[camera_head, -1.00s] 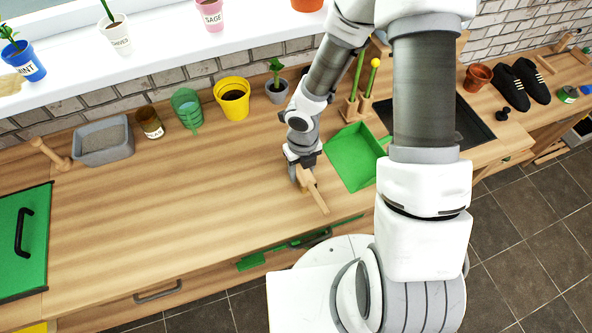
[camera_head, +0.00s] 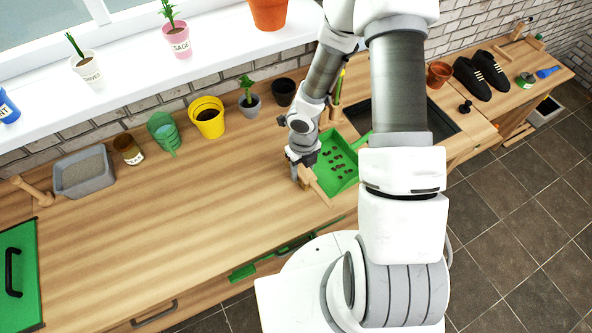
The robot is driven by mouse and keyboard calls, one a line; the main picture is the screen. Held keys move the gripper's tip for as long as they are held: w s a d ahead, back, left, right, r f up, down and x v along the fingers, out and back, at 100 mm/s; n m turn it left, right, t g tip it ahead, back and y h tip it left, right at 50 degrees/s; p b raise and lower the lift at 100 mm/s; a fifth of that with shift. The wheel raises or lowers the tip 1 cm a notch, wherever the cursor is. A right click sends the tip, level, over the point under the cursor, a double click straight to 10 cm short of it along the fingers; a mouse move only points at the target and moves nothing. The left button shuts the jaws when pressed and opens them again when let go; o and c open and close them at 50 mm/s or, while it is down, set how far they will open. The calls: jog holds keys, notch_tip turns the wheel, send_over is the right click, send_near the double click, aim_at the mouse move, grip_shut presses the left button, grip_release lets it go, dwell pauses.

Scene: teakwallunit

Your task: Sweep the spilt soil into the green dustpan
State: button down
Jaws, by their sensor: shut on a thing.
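The green dustpan (camera_head: 349,178) lies on the wooden worktop, just right of my gripper, partly behind my arm. Several dark brown soil clumps (camera_head: 338,160) lie inside the dustpan. My gripper (camera_head: 301,178) points down at the worktop and is shut on a wooden brush (camera_head: 319,189). The brush sits at the dustpan's left edge, its light wood handle slanting down to the right. Its bristles are mostly hidden. I see no soil on the open worktop left of the brush; the spot right under the gripper is hidden.
A yellow pot (camera_head: 207,121), green watering can (camera_head: 164,134), labelled jar (camera_head: 128,150) and grey tray (camera_head: 85,186) stand along the back wall. A dark sink (camera_head: 440,123) lies right, beyond my arm. The left middle of the worktop (camera_head: 170,220) is clear.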

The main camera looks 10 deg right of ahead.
jog(key=shift+d, duration=0.1)
jog(key=r+p, duration=0.2)
jog(key=a+r+p, duration=0.1)
jog(key=r+p, duration=0.1)
jog(key=shift+s+a+r, duration=0.1)
jog(key=shift+s+r, duration=0.05)
jog(key=shift+r, duration=0.2)
jog(key=shift+f, duration=0.1)
dwell(0.6)
